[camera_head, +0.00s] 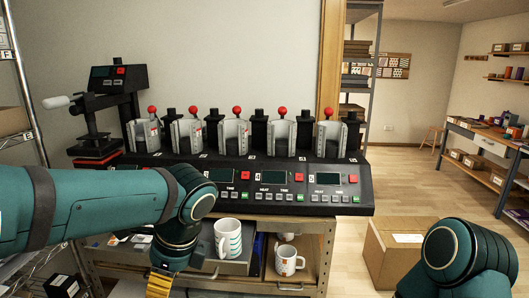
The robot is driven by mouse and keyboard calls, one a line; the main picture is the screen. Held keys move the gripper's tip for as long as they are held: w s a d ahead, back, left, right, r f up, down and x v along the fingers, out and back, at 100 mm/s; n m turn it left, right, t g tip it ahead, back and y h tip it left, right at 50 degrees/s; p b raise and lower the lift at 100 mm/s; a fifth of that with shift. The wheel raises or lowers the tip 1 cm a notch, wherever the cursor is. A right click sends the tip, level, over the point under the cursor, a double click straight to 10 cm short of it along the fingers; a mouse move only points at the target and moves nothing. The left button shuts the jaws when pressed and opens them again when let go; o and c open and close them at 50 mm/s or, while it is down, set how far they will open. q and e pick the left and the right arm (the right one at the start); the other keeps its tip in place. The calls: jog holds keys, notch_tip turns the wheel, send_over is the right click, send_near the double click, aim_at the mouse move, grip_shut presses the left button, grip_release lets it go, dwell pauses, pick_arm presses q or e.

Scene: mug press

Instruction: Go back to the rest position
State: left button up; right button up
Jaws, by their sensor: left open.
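The mug press (300,183) is a long black machine on a bench, with several silver clamps topped by red knobs and a row of displays and buttons. My left arm crosses in front of its left part. My left gripper (160,284) points down at the bottom edge, in front of the bench and left of the mugs; its tips are cut off, and no object shows in it. A white mug with green stripes (228,240) stands on a grey surface below the press. A white mug with an orange print (288,262) stands on the lower shelf. Only part of my right arm shows, at lower right.
A single black press (112,84) with a white handle stands at the bench's left end. A cardboard box (385,254) sits on the floor right of the bench. A workbench (480,150) stands along the right wall. Wooden floor lies open between them.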

pick_arm(q)
jog(key=w+d+f+n+g+h, duration=0.1)
jog(key=w+d+f, duration=0.1)
jog(key=f, duration=0.5)
jog(key=w+d+f+n+h, duration=0.1)
jog(key=d+f+n+h, duration=0.1)
jog(key=f, duration=0.4)
jog(key=s+d+f+n+h, duration=0.1)
jog(key=s+f+n, duration=0.2)
jog(key=f+n, duration=0.2)
jog(key=s+d+f+n+t+h, duration=0.1)
jog(key=f+n, duration=0.5)
jog(key=f, duration=0.6)
jog(key=s+d+f+n+t+h, duration=0.1)
jog(key=s+d+f+n+h, duration=0.1)
jog(key=s+f+n, duration=0.4)
notch_tip(320, 180, down, 3)
jog(key=shift+r+h, duration=0.15)
jog(key=shift+h, duration=0.35)
